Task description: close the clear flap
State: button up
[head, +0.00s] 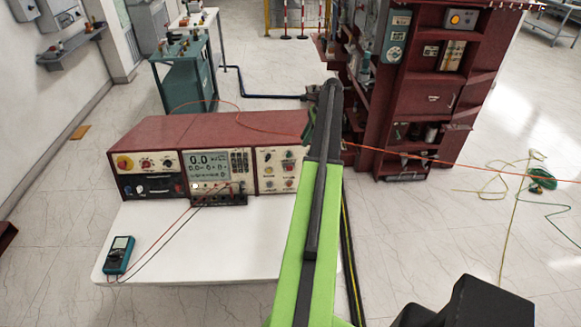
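I cannot make out a clear flap anywhere in the head view. A small grey panel with an orange button (462,19) sits high on the dark red cabinet (425,97), but I cannot tell whether a clear cover is on it. My green and black arm rises from the bottom centre and ends in a dark joint in front of the cabinet's left side. No gripper fingers can be made out there. The arm hides part of the red test console's right end and the cabinet's lower left.
The red test console (215,122) stands on a white table (190,245) with a teal handheld meter (118,255). An orange cable (400,155) crosses toward the right. Loose cables (540,180) lie on the right floor. A teal cabinet (186,80) stands behind. Floor right of my arm is mostly open.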

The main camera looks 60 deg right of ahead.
aim_at(289, 167)
jog(key=b+x, duration=1.3)
jog(key=x, duration=0.2)
jog(key=shift+s+d+f, duration=0.15)
jog(key=shift+w+f+b, duration=0.25)
jog(key=shift+f+b, duration=0.05)
jog(key=shift+f, duration=0.05)
jog(key=shift+r, duration=0.1)
grip_shut()
